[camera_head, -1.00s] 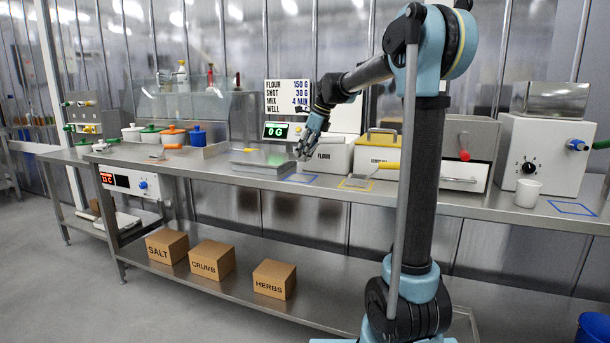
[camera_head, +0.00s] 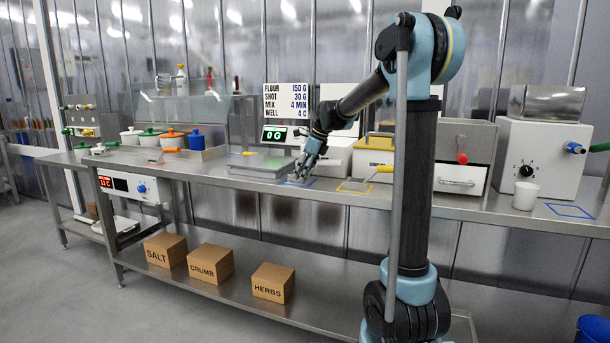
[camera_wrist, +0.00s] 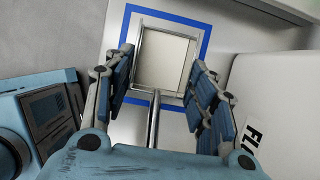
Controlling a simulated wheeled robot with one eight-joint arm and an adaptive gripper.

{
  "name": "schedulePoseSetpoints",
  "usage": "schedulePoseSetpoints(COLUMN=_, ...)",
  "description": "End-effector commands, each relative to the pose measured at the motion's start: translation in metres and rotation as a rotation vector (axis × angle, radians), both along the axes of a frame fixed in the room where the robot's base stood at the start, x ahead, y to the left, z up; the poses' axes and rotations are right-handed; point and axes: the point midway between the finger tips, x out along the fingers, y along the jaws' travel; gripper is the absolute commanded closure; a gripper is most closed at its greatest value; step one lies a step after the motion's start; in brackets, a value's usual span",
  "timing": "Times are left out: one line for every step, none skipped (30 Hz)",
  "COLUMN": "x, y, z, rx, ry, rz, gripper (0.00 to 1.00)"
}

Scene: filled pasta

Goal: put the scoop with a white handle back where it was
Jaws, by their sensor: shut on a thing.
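The scoop (camera_wrist: 165,62) shows in the wrist view as a square, pale metal pan with a thin metal shaft. Its handle is hidden by my gripper, so I cannot see its colour. The pan lies over the inside of a blue square outline (camera_wrist: 207,45) on the counter, close to its lower edge. I cannot tell whether it touches the counter. My gripper (camera_wrist: 160,92) is shut on the scoop, with its fingers on both sides of the shaft. In the head view, my gripper (camera_head: 302,173) is low over the blue outline (camera_head: 309,182), in front of the flour bin (camera_head: 335,160).
A scale plate (camera_head: 262,168) is just left of my gripper. A yellow-handled scoop (camera_head: 384,168) lies at a yellow outline (camera_head: 352,190) to the right. A yellow-lidded bin (camera_head: 372,158) stands behind it. A white cup (camera_head: 525,195) stands farther right.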

Motion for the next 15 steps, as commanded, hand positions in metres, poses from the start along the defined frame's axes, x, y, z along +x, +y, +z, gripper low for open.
schedulePoseSetpoints(x=0.0001, y=-0.0002, z=-0.0004, rx=0.000, ry=0.000, rz=0.000, gripper=0.42)
schedulePoseSetpoints(x=0.0002, y=-0.0004, z=-0.0002, rx=0.000, ry=0.000, rz=0.000, gripper=0.35)
schedulePoseSetpoints(x=0.0002, y=-0.0006, z=-0.0002, rx=0.000, ry=0.000, rz=-0.001, gripper=0.29)
schedulePoseSetpoints(x=0.0003, y=-0.0006, z=-0.0002, rx=0.000, ry=0.000, rz=-0.001, gripper=0.29)
schedulePoseSetpoints(x=0.0003, y=-0.0007, z=-0.0001, rx=0.000, ry=0.000, rz=-0.001, gripper=0.29)
schedulePoseSetpoints(x=0.0002, y=-0.0008, z=-0.0002, rx=0.000, ry=0.000, rz=-0.001, gripper=0.29)
schedulePoseSetpoints(x=0.0003, y=-0.0009, z=-0.0001, rx=0.000, ry=0.000, rz=-0.001, gripper=0.29)
schedulePoseSetpoints(x=0.0003, y=-0.0010, z=-0.0001, rx=0.000, ry=0.000, rz=-0.001, gripper=0.29)
schedulePoseSetpoints(x=0.0003, y=-0.0010, z=0.0000, rx=0.000, ry=-0.001, rz=-0.001, gripper=0.29)
schedulePoseSetpoints(x=0.0003, y=-0.0010, z=0.0000, rx=0.000, ry=-0.001, rz=-0.001, gripper=0.29)
schedulePoseSetpoints(x=0.0002, y=-0.0011, z=-0.0001, rx=0.000, ry=-0.001, rz=-0.001, gripper=0.29)
schedulePoseSetpoints(x=0.0003, y=-0.0010, z=0.0001, rx=0.000, ry=-0.001, rz=-0.001, gripper=0.29)
schedulePoseSetpoints(x=0.0002, y=-0.0012, z=0.0003, rx=0.000, ry=-0.001, rz=-0.001, gripper=0.29)
schedulePoseSetpoints(x=0.0002, y=-0.0011, z=0.0010, rx=0.000, ry=-0.001, rz=-0.001, gripper=0.29)
schedulePoseSetpoints(x=0.0001, y=-0.0014, z=0.0025, rx=0.000, ry=-0.001, rz=-0.001, gripper=0.29)
